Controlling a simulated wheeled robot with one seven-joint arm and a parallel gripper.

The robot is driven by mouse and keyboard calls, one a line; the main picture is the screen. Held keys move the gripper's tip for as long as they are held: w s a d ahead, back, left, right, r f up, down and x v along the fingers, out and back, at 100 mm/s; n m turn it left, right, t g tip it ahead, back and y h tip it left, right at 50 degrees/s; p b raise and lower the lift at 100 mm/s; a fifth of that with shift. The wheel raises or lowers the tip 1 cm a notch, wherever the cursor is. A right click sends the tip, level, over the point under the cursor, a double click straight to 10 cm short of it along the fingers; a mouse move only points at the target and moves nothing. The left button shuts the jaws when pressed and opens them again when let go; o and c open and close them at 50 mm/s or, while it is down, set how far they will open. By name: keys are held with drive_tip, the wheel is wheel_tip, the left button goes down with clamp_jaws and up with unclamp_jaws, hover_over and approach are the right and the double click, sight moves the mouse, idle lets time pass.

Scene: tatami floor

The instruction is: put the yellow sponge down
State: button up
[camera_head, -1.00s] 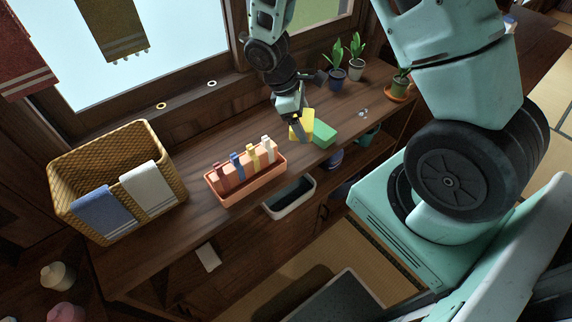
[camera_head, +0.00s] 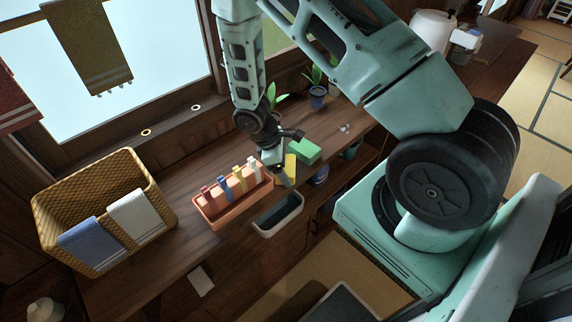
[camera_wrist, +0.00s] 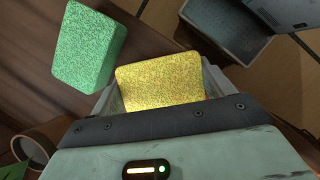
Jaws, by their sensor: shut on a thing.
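The yellow sponge (camera_head: 290,168) is between the fingers of my gripper (camera_head: 284,174), at the front part of the wooden counter. In the wrist view the yellow sponge (camera_wrist: 160,80) fills the space between the jaws, which are shut on it. I cannot tell whether its underside touches the counter. A green sponge (camera_head: 305,150) lies just behind and to the right of it, apart from it; the green sponge also shows at upper left in the wrist view (camera_wrist: 88,48).
An orange tray (camera_head: 218,214) with several upright coloured items stands left of my gripper. A dark bin with a pale rim (camera_head: 277,229) is at the counter's front. A wicker basket (camera_head: 60,195) with cloths is at far left. Potted plants (camera_head: 317,97) stand at the back.

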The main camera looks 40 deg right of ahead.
drive_tip(key=shift+f, duration=0.2)
drive_tip(key=o, duration=1)
drive_tip(key=shift+r, duration=0.1)
drive_tip(key=shift+c, duration=0.2)
drive_tip(key=shift+r, duration=0.1)
drive_tip(key=b+v, duration=0.2)
drive_tip(key=v, duration=0.9)
drive_tip(key=s+a+r+t+y, duration=0.2)
drive_tip(key=s+a+r, duration=0.4)
drive_tip(key=a+r, duration=0.5)
drive_tip(key=s+a+r+y, duration=0.1)
drive_tip(key=s+a+r, duration=0.2)
drive_tip(key=s, duration=0.4)
drive_tip(key=s+a+r+m+t+y, duration=0.1)
drive_tip(key=s+a+r, duration=0.2)
drive_tip(key=s+a, duration=0.2)
drive_tip(key=s, duration=0.2)
drive_tip(key=shift+s+a+m, duration=0.3)
drive_tip(key=shift+s, duration=0.05)
